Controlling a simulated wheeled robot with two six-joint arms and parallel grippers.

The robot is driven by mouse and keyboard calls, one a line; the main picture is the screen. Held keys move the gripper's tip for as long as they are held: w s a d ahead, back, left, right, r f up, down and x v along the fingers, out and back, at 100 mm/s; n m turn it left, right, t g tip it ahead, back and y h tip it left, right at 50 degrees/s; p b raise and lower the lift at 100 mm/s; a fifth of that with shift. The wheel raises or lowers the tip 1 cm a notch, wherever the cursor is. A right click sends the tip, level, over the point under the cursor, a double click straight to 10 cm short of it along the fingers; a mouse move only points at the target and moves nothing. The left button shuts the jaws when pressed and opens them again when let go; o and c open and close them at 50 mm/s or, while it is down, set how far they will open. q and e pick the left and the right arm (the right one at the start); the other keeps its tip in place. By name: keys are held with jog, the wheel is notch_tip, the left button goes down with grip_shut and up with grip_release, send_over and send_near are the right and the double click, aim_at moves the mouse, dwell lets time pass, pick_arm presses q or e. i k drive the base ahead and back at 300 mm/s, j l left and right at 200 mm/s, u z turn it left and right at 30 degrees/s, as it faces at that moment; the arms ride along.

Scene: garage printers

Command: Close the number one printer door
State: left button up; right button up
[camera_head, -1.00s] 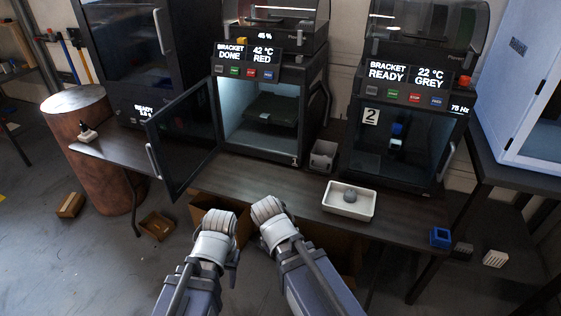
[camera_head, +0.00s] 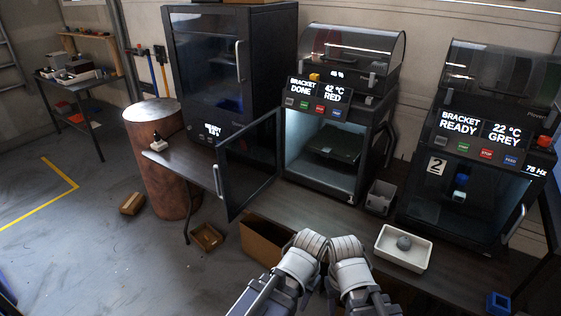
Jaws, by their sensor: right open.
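The number one printer (camera_head: 334,177) stands mid-table, its panel reading "BRACKET DONE" and "42 °C RED". Its dark glass door (camera_head: 250,165) stands wide open, swung out to the left, with a pale vertical handle (camera_head: 218,180) on the free edge. The lit chamber shows a dark plate inside. My left gripper (camera_head: 309,242) and right gripper (camera_head: 346,247) are side by side at the table's front edge, right of the door and apart from it. The right one is open and holds nothing visible. The left one's fingers are too folded in the view to read.
A white tray (camera_head: 380,256) with a grey piece and a grey bin (camera_head: 380,198) sit on the table. Printer two (camera_head: 453,215) is at right, a black cabinet (camera_head: 268,45) at left. A cardboard box (camera_head: 262,243) is below the table. The floor at left is mostly open.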

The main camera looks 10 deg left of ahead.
aim_at(249, 160)
jog(key=j+z, duration=0.85)
jog(key=j, duration=0.45)
jog(key=j+z, duration=0.1)
jog(key=j, duration=0.45)
jog(key=k+j+z, duration=0.15)
jog(key=j, duration=0.4)
jog(key=j+z, duration=0.1)
jog(key=j, duration=0.45)
jog(key=k+j, duration=0.1)
jog(key=j, duration=0.3)
jog(key=k+j, duration=0.1)
jog(key=j, duration=0.65)
jog(key=k, duration=0.05)
